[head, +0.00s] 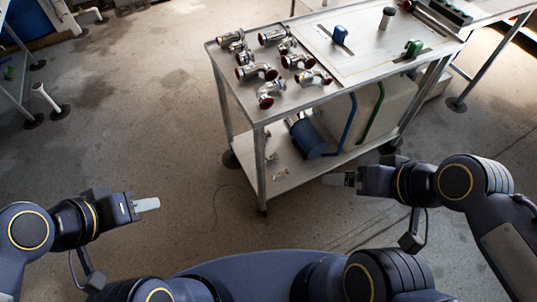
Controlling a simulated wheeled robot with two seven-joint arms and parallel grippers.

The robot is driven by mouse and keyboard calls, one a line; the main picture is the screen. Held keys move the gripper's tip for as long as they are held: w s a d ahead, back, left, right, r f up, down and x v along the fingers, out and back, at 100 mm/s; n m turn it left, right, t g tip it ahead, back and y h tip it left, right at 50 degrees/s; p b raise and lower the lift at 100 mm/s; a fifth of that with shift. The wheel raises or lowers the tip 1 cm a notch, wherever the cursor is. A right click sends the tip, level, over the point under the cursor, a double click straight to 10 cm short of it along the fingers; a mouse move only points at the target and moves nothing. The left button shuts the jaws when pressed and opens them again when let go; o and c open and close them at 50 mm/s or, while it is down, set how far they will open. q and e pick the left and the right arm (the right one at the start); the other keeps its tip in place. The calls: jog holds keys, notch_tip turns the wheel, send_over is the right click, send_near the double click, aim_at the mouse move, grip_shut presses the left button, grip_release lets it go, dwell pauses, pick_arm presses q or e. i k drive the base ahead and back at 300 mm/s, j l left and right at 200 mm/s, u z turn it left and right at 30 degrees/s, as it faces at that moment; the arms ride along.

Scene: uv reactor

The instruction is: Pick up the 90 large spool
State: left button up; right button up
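Several shiny metal pipe spools with dark red end rings lie on the left end of the cart's top. Bent ones among them include a larger elbow (257,71) at the left, another elbow (270,93) near the front corner and one (314,78) to its right. I cannot tell for sure which is the 90 large spool. My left gripper (148,204) is over the floor, left of the cart and apart from it. My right gripper (337,180) is in front of the cart's lower shelf, below the top.
The metal cart (292,108) has a raised panel with a blue handle (340,34) and a green handle (413,48). A blue cylinder (309,138) is on the lower shelf (285,180). Bare floor (150,120) lies left of the cart. Another frame stands at far left.

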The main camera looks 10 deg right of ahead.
aim_at(270, 160)
jog(key=i+l+u, duration=0.15)
jog(key=l+u, duration=0.25)
jog(key=i+l+u, duration=0.1)
jog(key=l+u, duration=0.15)
jog(key=u, duration=0.2)
jog(key=l+u, duration=0.4)
